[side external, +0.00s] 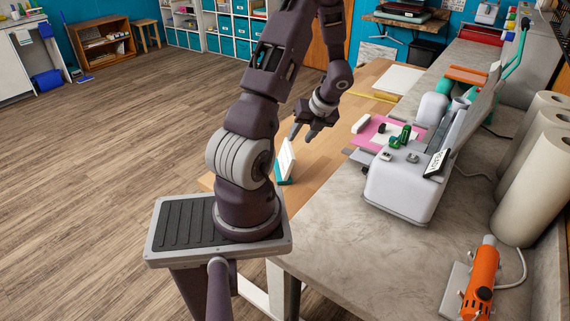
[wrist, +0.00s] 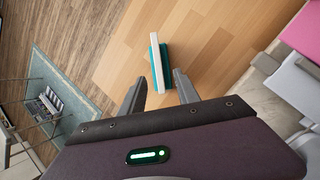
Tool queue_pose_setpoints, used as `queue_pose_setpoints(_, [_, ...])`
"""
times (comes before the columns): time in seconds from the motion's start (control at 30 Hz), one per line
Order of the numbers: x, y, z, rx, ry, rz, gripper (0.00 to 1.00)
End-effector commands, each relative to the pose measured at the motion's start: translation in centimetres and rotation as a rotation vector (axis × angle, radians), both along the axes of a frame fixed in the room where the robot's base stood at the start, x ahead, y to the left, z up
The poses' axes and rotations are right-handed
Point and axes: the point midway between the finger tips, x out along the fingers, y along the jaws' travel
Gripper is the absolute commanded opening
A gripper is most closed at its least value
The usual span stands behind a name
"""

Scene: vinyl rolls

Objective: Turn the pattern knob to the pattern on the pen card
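A white card in a teal stand (side external: 286,163) stands on the wooden table; its face is turned away, so I cannot read its pattern. In the wrist view the card and stand (wrist: 157,62) show edge-on beyond the fingertips. My gripper (side external: 302,135) is open and empty, above and just behind the card, apart from it. A white machine (side external: 400,189) stands on the grey counter to the right. On it are a green part (side external: 400,138), small dials (side external: 412,158) and a dark panel with a white zigzag mark (side external: 436,162). I cannot tell which dial is the pattern knob.
A pink mat (side external: 378,131) with small items lies behind the machine. Tall white rolls (side external: 535,185) stand at the right, and an orange tool (side external: 481,283) lies at the front right. The wooden table (side external: 335,150) is clear between card and machine.

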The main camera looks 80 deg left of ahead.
Motion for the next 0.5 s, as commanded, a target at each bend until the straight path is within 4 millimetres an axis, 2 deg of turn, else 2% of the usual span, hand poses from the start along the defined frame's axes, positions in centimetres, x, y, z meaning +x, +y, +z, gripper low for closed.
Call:
queue_pose_setpoints(0.1, [-1.2,1.0,-2.0,-0.034,0.048,-0.058,0.38])
queue_pose_setpoints(0.5, [-2.7,3.4,-7.6,-0.033,0.051,-0.061,0.38])
